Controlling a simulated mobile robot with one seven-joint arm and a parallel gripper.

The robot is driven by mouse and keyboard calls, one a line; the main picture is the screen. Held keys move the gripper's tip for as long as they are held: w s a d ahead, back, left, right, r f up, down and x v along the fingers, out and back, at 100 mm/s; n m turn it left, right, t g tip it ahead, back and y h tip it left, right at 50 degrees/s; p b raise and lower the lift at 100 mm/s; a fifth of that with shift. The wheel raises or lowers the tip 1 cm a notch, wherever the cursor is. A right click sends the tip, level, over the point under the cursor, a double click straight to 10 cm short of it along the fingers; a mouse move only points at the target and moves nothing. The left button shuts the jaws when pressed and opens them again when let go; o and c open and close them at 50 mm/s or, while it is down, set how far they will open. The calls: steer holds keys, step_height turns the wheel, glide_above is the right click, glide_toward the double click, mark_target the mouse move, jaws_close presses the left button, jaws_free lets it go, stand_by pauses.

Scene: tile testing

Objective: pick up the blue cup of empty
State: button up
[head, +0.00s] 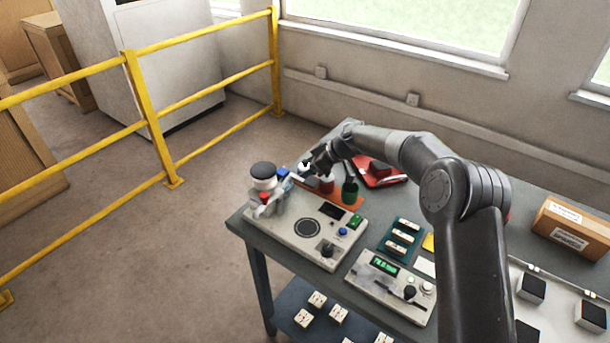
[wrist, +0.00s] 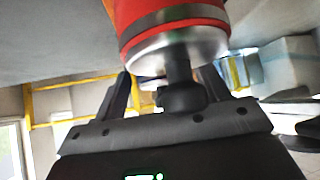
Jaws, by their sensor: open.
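My gripper (head: 299,174) is over the far left part of the table, open, beside the testing device. In the wrist view its two dark fingers (wrist: 168,82) stand apart. A small blue thing (head: 283,172), perhaps the blue cup, shows right beside the fingertips in the head view, partly hidden; I cannot tell if it lies between them. A red cup (head: 327,183) and a dark green cup (head: 350,190) stand on an orange tray (head: 346,202). A red round thing with a silver rim (wrist: 178,28) fills the top of the wrist view, very close to the fingers.
The testing device (head: 300,232) with a black-topped white column (head: 264,176) stands at the table's left edge. A meter box (head: 388,284) is nearer. A red device (head: 380,172) is behind the tray. A yellow railing (head: 150,100) stands left of the table.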

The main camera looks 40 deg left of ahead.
steer(key=c, duration=1.2)
steer(key=shift+r, duration=0.1)
